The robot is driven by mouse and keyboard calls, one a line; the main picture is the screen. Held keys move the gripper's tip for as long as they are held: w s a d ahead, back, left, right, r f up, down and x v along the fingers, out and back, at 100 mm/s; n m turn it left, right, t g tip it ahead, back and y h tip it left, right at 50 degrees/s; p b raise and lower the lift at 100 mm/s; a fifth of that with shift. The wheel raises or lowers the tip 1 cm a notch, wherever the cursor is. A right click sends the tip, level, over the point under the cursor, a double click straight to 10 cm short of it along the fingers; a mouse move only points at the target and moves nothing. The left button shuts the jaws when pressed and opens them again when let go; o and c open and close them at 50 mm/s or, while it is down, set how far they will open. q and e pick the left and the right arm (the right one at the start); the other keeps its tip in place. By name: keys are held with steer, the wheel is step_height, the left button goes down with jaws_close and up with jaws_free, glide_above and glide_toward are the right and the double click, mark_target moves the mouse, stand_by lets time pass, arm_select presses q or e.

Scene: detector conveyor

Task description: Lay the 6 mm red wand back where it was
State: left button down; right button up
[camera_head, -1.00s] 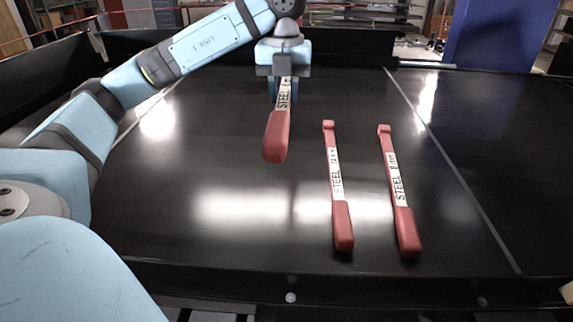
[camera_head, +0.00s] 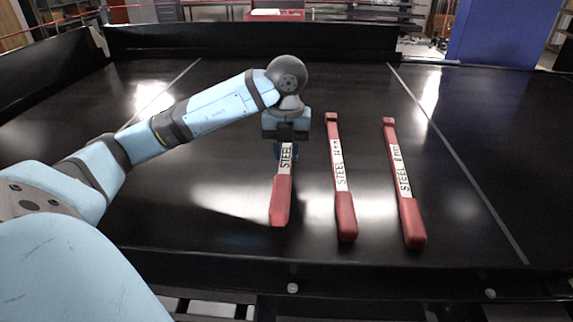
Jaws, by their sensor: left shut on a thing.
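My left gripper (camera_head: 285,150) is shut on a red wand (camera_head: 281,200) near its far end. Its white label shows "STEEL", and the size on it is hidden by the gripper. The wand's thick handle points toward me, and the wand is low over the black belt; I cannot tell whether it touches. To its right lie two more red wands on the belt, a middle one (camera_head: 346,215) and one labelled "STEEL 8 mm" (camera_head: 412,222). The middle label's size is hard to read. My right gripper is not in view.
The black conveyor belt (camera_head: 240,85) has grey lines along its left and right sides and a dark raised wall (camera_head: 250,40) at the back. The belt left of the held wand is clear. A blue panel (camera_head: 500,30) stands behind at the right.

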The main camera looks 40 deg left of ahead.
mark_target(286, 153)
arm_select(q)
steer(key=shift+f, duration=2)
steer(key=shift+f, duration=0.1)
steer(key=c, duration=0.9)
jaws_free()
step_height(286, 153, up, 12)
steer(key=shift+r, duration=0.1)
steer(key=shift+s, duration=0.1)
